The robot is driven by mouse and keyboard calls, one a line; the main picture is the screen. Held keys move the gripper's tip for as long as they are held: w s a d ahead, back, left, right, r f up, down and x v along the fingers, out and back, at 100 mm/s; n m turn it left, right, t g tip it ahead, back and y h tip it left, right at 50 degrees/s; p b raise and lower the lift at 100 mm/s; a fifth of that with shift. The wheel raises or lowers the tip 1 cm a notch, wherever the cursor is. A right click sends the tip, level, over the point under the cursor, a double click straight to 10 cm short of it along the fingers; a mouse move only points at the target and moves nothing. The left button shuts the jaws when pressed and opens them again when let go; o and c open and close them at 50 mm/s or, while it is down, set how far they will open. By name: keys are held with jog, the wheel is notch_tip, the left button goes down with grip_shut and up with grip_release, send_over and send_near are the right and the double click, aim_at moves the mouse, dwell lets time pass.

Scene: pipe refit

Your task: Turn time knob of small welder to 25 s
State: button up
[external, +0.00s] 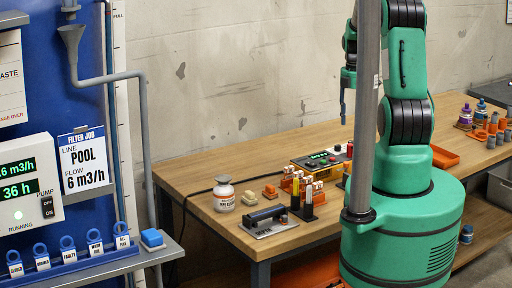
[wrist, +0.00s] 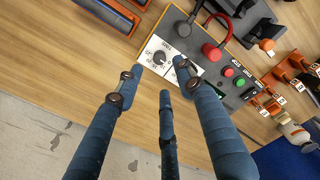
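The small welder (external: 318,161) sits on the wooden bench, a yellow-orange case with a dark top panel and lit green displays. In the wrist view its grey panel (wrist: 214,88) carries a white dial plate (wrist: 146,65) with a dark round knob (wrist: 159,57). The plate's lettering is too small to read surely, so the setting cannot be told. My gripper (wrist: 158,70) has its blue fingers spread, with nothing between them. It hangs above the welder, and its fingertips appear around the dial plate; the right one covers part of it. In the external view my gripper (external: 343,112) points down.
A red plug with a cable (wrist: 211,52) and red and green buttons (wrist: 228,72) are close by on the panel. Orange holders with fittings (wrist: 292,68) stand to the right. A white jar (external: 224,196) and a dark tool (external: 265,217) are on the bench.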

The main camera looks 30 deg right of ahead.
aim_at(351, 141)
notch_tip(351, 141, down, 8)
jog(key=shift+r+b, duration=0.1)
jog(key=shift+b, duration=0.35)
jog(key=shift+c, duration=0.5)
grip_shut()
